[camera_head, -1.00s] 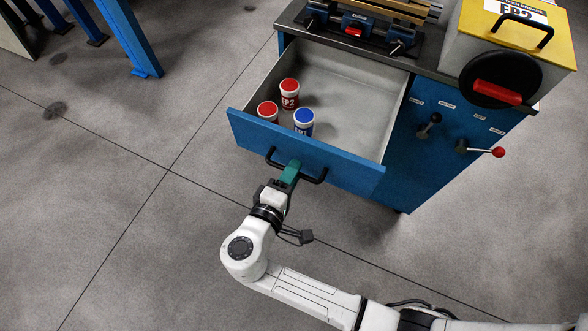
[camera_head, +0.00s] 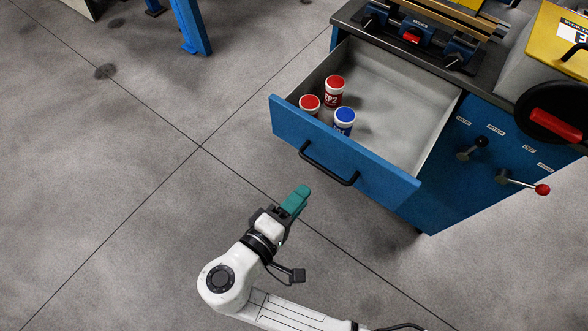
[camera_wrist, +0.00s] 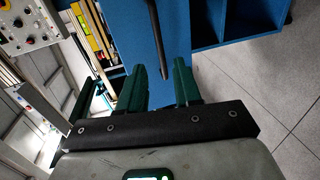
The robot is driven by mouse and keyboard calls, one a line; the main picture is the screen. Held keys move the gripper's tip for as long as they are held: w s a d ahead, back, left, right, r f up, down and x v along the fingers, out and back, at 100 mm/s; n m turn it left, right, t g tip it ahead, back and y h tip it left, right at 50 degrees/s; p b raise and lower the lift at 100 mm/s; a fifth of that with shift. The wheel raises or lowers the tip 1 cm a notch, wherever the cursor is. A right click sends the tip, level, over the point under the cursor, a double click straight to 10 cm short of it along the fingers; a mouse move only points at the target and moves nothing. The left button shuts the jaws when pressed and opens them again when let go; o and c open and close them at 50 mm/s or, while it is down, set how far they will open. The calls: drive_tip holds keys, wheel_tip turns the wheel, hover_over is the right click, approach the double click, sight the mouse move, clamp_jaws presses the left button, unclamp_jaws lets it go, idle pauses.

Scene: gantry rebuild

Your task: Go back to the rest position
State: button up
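My gripper (camera_head: 299,194) is off the drawer handle (camera_head: 328,168), with a strip of floor showing between them in the head view. In the wrist view its two green fingers (camera_wrist: 159,72) stand apart with nothing between them, and the black handle (camera_wrist: 153,35) shows beyond their tips. My arm is bent low over the floor, in front of the drawer. The blue drawer (camera_head: 390,178) is pulled open.
Two red-lidded jars (camera_head: 334,91) and one blue-lidded jar (camera_head: 343,121) stand in the drawer. A blue cabinet (camera_head: 470,170) with levers (camera_head: 522,182) is at the right. The floor (camera_head: 120,210) on the left is clear.

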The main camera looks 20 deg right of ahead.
drive_tip(key=s+d+f+m+g+y, duration=0.2)
drive_tip(key=s+d+f+g, duration=0.15)
drive_tip(key=d, duration=0.35)
drive_tip(key=s+d+f+m+g+y, duration=0.2)
drive_tip(key=d+f+g, duration=0.2)
drive_tip(key=d, duration=0.3)
drive_tip(key=s+d+m+y, duration=0.3)
drive_tip(key=s+d+y, duration=0.2)
drive_tip(key=s+y, duration=0.3)
drive_tip(key=shift+s+d+r+m+g, duration=0.25)
drive_tip(key=shift+s+m+g, duration=0.05)
drive_tip(key=shift+s+g, duration=0.05)
